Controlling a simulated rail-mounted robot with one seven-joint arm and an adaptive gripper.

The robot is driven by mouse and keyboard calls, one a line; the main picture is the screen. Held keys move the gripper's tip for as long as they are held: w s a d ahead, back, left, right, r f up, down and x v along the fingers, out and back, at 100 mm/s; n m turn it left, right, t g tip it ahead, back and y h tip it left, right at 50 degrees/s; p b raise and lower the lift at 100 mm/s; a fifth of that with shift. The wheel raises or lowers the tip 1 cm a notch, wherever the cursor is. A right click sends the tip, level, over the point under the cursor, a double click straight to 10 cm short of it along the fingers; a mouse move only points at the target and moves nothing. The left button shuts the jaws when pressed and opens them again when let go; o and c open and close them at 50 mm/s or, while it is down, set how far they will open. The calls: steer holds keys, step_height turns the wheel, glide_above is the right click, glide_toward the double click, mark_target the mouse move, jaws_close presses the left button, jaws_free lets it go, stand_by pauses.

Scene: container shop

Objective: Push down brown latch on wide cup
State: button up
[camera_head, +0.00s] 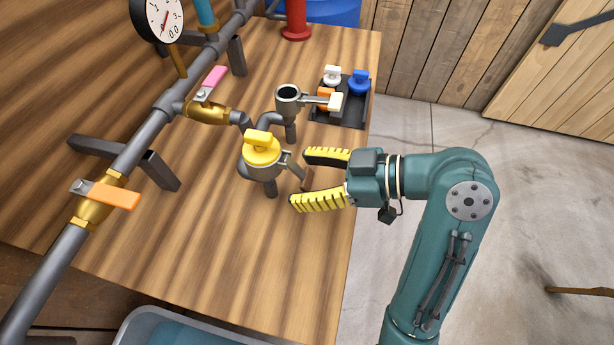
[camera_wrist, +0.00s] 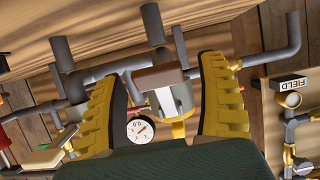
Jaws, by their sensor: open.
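The wide cup (camera_head: 262,172) is grey with a yellow lid-like top (camera_head: 262,148) and stands on the wooden table. Its brown latch (camera_head: 306,180) sticks out on the side toward my gripper, joined by a small grey bracket. My gripper (camera_head: 299,178) is open, with yellow fingers on either side of the latch. In the wrist view the brown latch (camera_wrist: 158,77) lies between the open fingers, with the grey cup (camera_wrist: 175,98) behind it. I cannot tell whether a finger touches the latch.
A second, open grey cup (camera_head: 288,102) with a cream-ended handle stands behind. A black tray (camera_head: 350,116) holds white, blue and orange pieces. Pipes with a pink-handled valve (camera_head: 213,82) and an orange-handled valve (camera_head: 112,196) run along the left. The table front is clear.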

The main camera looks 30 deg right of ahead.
steer(key=c, duration=1.2)
steer(key=shift+w+a+f+t+y, duration=0.25)
steer(key=shift+f+t+y, duration=0.3)
steer(key=shift+y, duration=0.25)
steer(key=shift+a+r+t, duration=0.1)
steer(key=shift+r+t, duration=0.05)
steer(key=shift+t, duration=0.2)
steer(key=o, duration=1.2)
steer(key=shift+w, duration=0.1)
